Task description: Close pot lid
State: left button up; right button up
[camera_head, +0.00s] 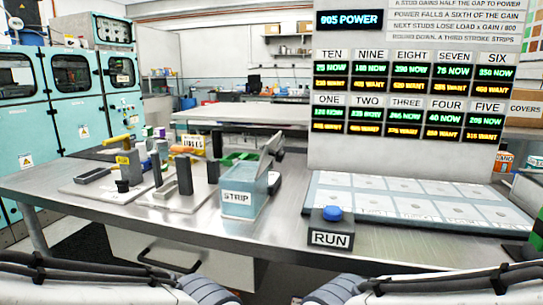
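I cannot make out a pot for certain. A light-blue bin (245,193) labelled STRIP stands on the steel table, with a grey, tilted flat piece (270,150) rising at its back edge. I cannot tell whether this piece is a lid. To its left, a pale plate (170,197) carries upright dark grey posts (184,174). Another plate (103,186) holds a small black knob-like part (122,186) and a yellow-topped part (127,157). Parts of my two arms show along the bottom edge, but neither gripper is in view.
The steel table (270,237) has free room along its front. A RUN box (331,230) with a blue button stands at its front edge. A pale panel of squares (400,205) lies at right, below a display board (425,155). Green trays (236,157) sit behind the bin.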

aim_at(269, 152)
jog(key=z, duration=0.05)
jog(key=k, duration=0.45)
jog(key=z, duration=0.7)
jog(key=i, duration=0.75)
jog(key=u, duration=0.85)
